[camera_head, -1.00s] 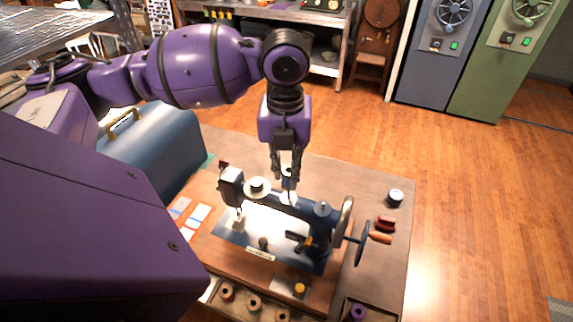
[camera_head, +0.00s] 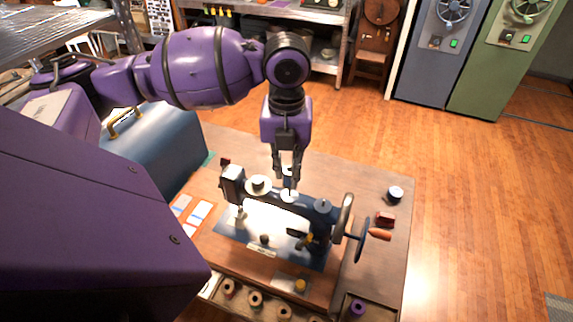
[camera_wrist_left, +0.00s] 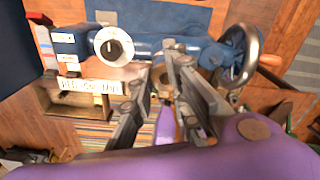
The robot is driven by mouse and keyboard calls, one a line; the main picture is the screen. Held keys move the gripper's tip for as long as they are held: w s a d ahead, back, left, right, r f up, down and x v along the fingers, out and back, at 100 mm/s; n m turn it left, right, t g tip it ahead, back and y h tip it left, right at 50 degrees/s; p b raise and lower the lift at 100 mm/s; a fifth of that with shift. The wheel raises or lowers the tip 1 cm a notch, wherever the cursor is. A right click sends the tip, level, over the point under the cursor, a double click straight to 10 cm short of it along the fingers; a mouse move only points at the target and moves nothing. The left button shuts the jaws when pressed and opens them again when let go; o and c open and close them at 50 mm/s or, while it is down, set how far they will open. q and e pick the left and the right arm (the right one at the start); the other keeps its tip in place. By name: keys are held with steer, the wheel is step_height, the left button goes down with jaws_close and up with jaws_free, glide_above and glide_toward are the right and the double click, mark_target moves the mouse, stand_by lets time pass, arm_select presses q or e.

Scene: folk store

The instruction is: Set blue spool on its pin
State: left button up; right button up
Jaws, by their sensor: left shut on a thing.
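The dark blue sewing machine (camera_head: 272,195) stands on a wooden base on the table. A pale disc (camera_head: 289,196) sits on top of its arm, directly below my left gripper (camera_head: 290,183). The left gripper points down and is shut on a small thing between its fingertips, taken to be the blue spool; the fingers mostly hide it. I cannot tell whether it touches the disc or sits on a pin. In the left wrist view, the fingertips (camera_wrist_left: 170,50) lie over the machine's arm, hiding the spool. My right gripper is not in view.
A second pale round piece with a dark centre (camera_head: 258,185) is left of the gripper. The handwheel (camera_head: 346,218) is to the right. Several thread spools (camera_head: 255,299) lie in the front drawer.

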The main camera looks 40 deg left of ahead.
arm_select(q)
steer(key=shift+f, duration=0.1)
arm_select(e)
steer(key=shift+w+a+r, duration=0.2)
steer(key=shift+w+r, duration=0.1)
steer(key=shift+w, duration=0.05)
arm_select(q)
steer(key=shift+f, duration=0.5)
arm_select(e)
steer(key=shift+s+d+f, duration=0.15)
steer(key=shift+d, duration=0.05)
arm_select(q)
steer(key=shift+f, duration=0.6)
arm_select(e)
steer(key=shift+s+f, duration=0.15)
arm_select(q)
steer(key=shift+f, duration=0.15)
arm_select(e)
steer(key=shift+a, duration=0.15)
arm_select(q)
steer(key=shift+f, duration=0.1)
steer(key=shift+f, duration=0.35)
steer(key=shift+f, duration=0.15)
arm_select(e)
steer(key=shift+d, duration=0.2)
